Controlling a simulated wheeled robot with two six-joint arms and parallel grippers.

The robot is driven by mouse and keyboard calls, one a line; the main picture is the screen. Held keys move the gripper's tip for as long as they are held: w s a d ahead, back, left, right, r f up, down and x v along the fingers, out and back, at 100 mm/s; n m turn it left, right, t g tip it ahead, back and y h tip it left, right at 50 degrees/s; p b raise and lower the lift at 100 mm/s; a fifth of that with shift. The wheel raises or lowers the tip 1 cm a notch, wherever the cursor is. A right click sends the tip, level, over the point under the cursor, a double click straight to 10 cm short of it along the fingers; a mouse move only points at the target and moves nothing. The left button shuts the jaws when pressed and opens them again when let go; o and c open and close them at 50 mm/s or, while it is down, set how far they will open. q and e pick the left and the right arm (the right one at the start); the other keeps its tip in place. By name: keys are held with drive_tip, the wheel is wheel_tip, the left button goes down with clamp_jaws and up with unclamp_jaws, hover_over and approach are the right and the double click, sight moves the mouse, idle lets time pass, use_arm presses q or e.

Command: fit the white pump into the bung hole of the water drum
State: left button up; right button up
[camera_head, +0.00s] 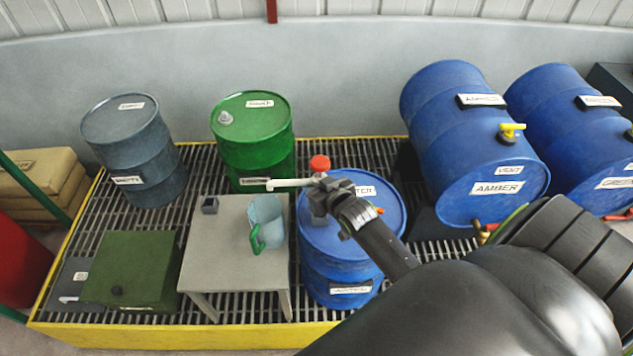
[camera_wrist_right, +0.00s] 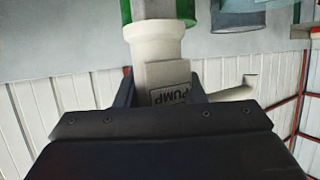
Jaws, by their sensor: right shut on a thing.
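The water drum (camera_head: 317,250) is blue and upright, with a label on its top partly reading "TER". My right gripper (camera_head: 328,192) is over the left back part of its top and is shut on the white pump (camera_head: 288,183). The pump's white spout points left in the head view. A red knob (camera_head: 319,163) shows just behind the gripper. In the right wrist view the pump (camera_wrist_right: 156,42) stands between the fingers, its "PUMP" label facing the camera. The bung hole is hidden, and the gap between pump and drum cannot be told. My left gripper is not in view.
The amber drum (camera_head: 455,130) lies to the right. A green box (camera_head: 135,268) sits at the front left.

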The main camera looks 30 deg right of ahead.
idle(0.8)
drive_tip(key=shift+f+b, duration=1.5)
drive_tip(key=shift+f, duration=1)
drive_tip(key=o, duration=1.3)
drive_tip(key=b+v, duration=0.2)
drive_tip(key=v, duration=1.5)
drive_tip(key=shift+s, duration=0.25)
